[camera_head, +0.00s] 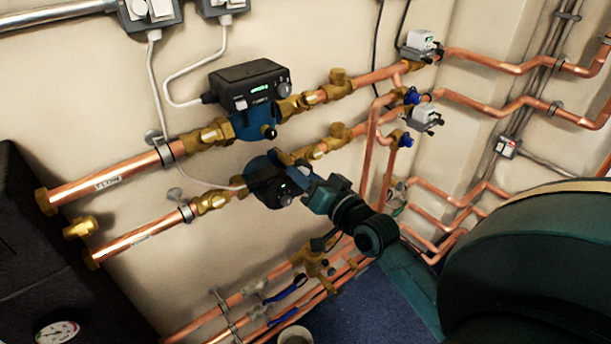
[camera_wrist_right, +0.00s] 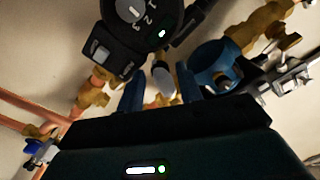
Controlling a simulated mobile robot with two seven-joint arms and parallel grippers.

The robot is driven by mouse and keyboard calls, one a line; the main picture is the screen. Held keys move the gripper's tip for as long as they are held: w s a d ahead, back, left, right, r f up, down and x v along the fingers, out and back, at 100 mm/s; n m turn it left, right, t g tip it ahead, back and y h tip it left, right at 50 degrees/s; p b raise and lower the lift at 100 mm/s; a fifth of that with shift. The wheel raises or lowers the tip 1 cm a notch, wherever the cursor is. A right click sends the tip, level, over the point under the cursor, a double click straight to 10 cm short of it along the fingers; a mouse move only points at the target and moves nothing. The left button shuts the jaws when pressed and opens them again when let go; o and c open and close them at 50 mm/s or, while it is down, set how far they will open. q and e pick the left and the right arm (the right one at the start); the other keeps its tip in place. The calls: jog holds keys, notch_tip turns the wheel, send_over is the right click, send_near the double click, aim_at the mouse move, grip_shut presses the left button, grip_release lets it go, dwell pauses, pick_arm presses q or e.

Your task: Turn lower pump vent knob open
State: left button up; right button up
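The lower pump (camera_head: 262,184) is on the lower thick copper pipe, with a blue body and a black control box. My right gripper (camera_head: 308,188) is at its right side in the head view. In the right wrist view, the pump's black box with numbered dial (camera_wrist_right: 130,28) lies just beyond the fingertips. My right gripper's blue fingers (camera_wrist_right: 160,88) are apart, with a small pale grey knob-like piece (camera_wrist_right: 162,78) showing between them. I cannot tell whether they touch it. The lower vent knob is hidden in the head view. My left gripper is not in view.
The upper pump (camera_head: 246,92) sits close above; its blue body (camera_wrist_right: 212,60) is right of my fingers in the wrist view. Copper pipes with brass valves (camera_head: 338,82) and blue-handled valves (camera_head: 411,95) surround the spot. A bucket (camera_head: 295,335) stands on the blue floor (camera_head: 365,312).

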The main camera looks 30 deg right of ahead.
jog(key=shift+o, duration=0.5)
jog(key=s+d+b, duration=0.1)
jog(key=s+b, duration=0.1)
jog(key=s, duration=1.1)
jog(key=shift+b, duration=0.4)
jog(key=s+a+f+n+g, duration=0.2)
jog(key=a+f, duration=0.3)
jog(key=f, duration=0.3)
jog(key=s+a+f+n+g+y, duration=0.1)
jog(key=a+f+n+g, duration=0.2)
jog(key=a+f, duration=0.3)
jog(key=s+a+f+n+g, duration=0.2)
jog(key=a+f, duration=0.3)
jog(key=f, duration=0.6)
jog(key=shift+s+a+n+g+y, duration=0.3)
jog(key=shift+n+g+y, duration=0.1)
jog(key=shift+n, duration=0.5)
